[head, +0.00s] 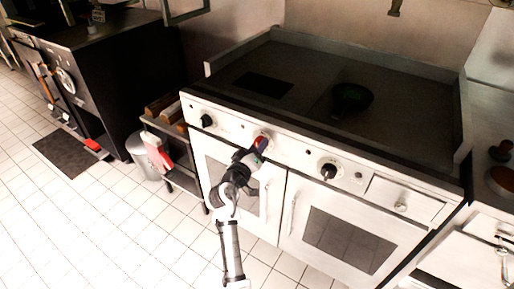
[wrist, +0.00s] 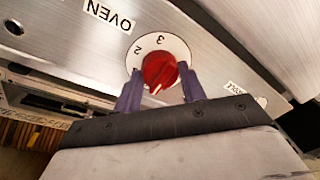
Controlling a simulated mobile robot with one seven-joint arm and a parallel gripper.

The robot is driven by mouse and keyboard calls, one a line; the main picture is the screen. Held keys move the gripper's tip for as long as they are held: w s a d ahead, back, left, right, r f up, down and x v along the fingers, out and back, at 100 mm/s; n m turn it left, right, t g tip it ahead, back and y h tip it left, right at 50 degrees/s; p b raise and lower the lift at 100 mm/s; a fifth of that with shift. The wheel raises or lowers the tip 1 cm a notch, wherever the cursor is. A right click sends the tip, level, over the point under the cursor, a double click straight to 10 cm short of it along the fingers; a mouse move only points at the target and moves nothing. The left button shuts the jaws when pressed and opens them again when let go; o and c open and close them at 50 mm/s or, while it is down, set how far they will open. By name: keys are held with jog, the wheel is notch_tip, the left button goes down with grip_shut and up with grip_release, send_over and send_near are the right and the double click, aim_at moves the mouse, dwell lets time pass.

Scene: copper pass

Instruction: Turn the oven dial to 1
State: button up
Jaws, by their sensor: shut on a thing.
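The oven dial is a red knob (wrist: 159,70) on a round white plate in the wrist view, beside an "OVEN" label (wrist: 107,15). The numerals 2 and 3 show on its plate; the rest of the plate is partly hidden by the knob and my fingers. A pale pointer mark on the knob faces the lower side of the picture, toward my palm. My gripper (wrist: 160,75) has one dark finger on each side of the knob and is shut on it. In the head view my gripper (head: 250,156) reaches the red dial (head: 261,142) on the white stove front.
Black knobs sit left (head: 207,121) and right (head: 328,170) of the dial on the same panel. Oven doors with vertical handles lie below. A dark pan (head: 352,96) rests on the stovetop. A low cart (head: 172,155) stands to the left; tiled floor in front is open.

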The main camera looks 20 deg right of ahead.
jog(key=shift+f+b, duration=0.15)
jog(key=shift+b, duration=0.25)
jog(key=m+h+b, duration=0.1)
jog(key=m+b, duration=0.9)
jog(key=b, duration=0.7)
jog(key=shift+f, duration=0.1)
jog(key=shift+b, duration=0.3)
jog(key=o, duration=1)
jog(key=shift+c, duration=0.2)
notch_tip(320, 180, up, 20)
jog(key=p, duration=0.2)
